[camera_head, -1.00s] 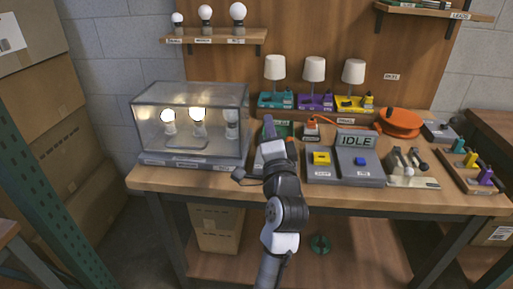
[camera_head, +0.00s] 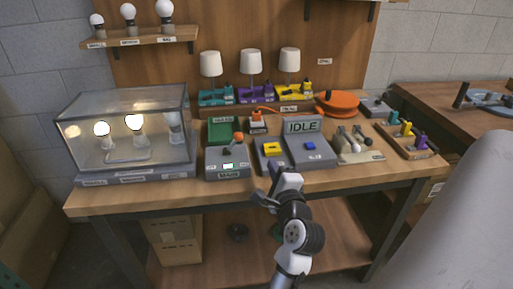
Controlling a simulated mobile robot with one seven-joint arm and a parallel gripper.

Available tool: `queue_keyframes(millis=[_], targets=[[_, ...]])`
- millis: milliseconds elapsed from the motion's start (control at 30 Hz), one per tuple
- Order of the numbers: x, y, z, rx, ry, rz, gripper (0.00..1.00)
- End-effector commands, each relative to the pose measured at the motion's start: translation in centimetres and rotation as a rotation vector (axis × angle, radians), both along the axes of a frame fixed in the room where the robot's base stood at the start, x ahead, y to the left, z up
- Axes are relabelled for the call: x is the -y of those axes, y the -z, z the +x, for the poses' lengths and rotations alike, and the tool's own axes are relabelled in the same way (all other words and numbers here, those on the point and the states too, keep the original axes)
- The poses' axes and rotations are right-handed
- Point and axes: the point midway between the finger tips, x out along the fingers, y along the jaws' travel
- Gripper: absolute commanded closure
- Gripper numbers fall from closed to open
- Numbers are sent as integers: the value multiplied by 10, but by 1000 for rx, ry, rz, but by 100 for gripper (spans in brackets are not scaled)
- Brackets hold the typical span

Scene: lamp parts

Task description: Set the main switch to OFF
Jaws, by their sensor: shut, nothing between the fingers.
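The main switch (camera_head: 228,161) is a grey box on the front of the bench, just right of the glass case. Its dark lever ends in an orange knob (camera_head: 238,136) and leans up and to the right. A small lit panel shows on its front, but the lettering is too small to read surely. My gripper (camera_head: 274,168) is to the right of the switch, low at the bench's front edge, apart from the lever. It is shut and empty, and its fingertips are hard to make out.
A glass case (camera_head: 75,150) with lit bulbs stands left of the switch. A box with a yellow button (camera_head: 272,148) and an IDLE display unit (camera_head: 302,126) stand to the right. A green tray (camera_head: 220,128) lies behind the switch. Lamps stand further back.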

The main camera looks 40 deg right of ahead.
Motion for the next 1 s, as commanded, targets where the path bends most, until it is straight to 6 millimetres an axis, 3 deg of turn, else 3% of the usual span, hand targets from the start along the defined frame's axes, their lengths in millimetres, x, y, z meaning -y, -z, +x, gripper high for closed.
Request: queue_keyframes(millis=[500, 700, 1000], targets=[[42, -6, 89, 3, -3, 2, 100], [19, -12, 106, -2, -3, -2, 100], [12, -14, 111, 0, 0, -1, 100]])
